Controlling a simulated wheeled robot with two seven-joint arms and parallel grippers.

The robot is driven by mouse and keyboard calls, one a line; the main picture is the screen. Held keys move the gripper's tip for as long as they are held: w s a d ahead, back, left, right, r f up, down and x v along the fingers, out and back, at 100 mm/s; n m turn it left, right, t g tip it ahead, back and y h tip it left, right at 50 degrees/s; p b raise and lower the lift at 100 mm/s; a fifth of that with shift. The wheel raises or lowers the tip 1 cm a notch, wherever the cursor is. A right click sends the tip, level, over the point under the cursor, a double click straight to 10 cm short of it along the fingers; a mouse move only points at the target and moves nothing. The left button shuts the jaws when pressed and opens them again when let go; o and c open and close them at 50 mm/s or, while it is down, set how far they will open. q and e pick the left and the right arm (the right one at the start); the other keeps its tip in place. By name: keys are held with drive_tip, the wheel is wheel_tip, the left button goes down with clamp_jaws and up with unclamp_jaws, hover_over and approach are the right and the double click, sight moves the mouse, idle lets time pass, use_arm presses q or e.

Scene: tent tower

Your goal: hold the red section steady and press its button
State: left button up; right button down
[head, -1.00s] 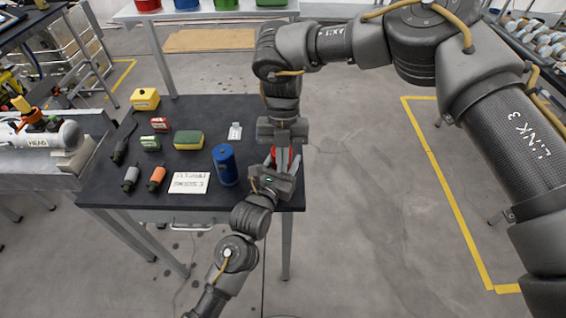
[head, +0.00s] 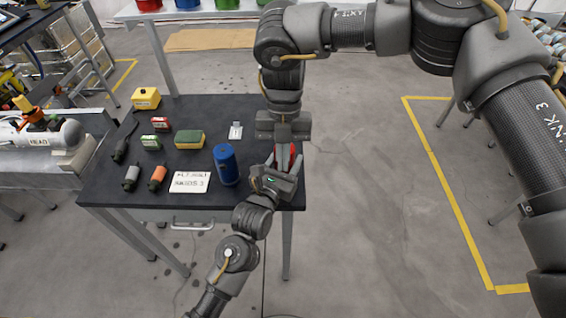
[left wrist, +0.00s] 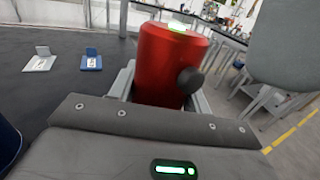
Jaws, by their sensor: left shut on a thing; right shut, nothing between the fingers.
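The red section (left wrist: 168,65) is a red cylinder with a green-lit patch on top and a dark round knob (left wrist: 190,82) on its side. My left gripper (left wrist: 165,92) is shut around it. In the head view the red section (head: 287,152) stands at the table's right edge, mostly hidden between my grippers. My left gripper (head: 277,170) comes to it from the front. My right gripper (head: 283,139) points down, shut and empty, just above and behind it in the picture. I cannot tell whether the right fingertips touch it.
The dark table (head: 215,110) carries a blue cylinder (head: 227,165) close left of my left gripper, white cards (head: 190,182), a green and yellow block (head: 189,139), a yellow box (head: 145,98) and several small tools.

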use_arm(q)
drive_tip(key=shift+a+f, duration=0.15)
drive_tip(key=shift+f, duration=0.15)
use_arm(e)
drive_tip(key=v, duration=0.7)
drive_tip(key=shift+s, duration=0.1)
use_arm(q)
drive_tip(key=o, duration=1.1)
drive_tip(key=shift+c, duration=0.2)
drive_tip(key=o, duration=0.3)
drive_tip(key=shift+w+r, duration=0.1)
drive_tip(key=shift+w, duration=0.05)
use_arm(e)
drive_tip(key=shift+a+f, duration=0.1)
drive_tip(key=shift+a, duration=0.05)
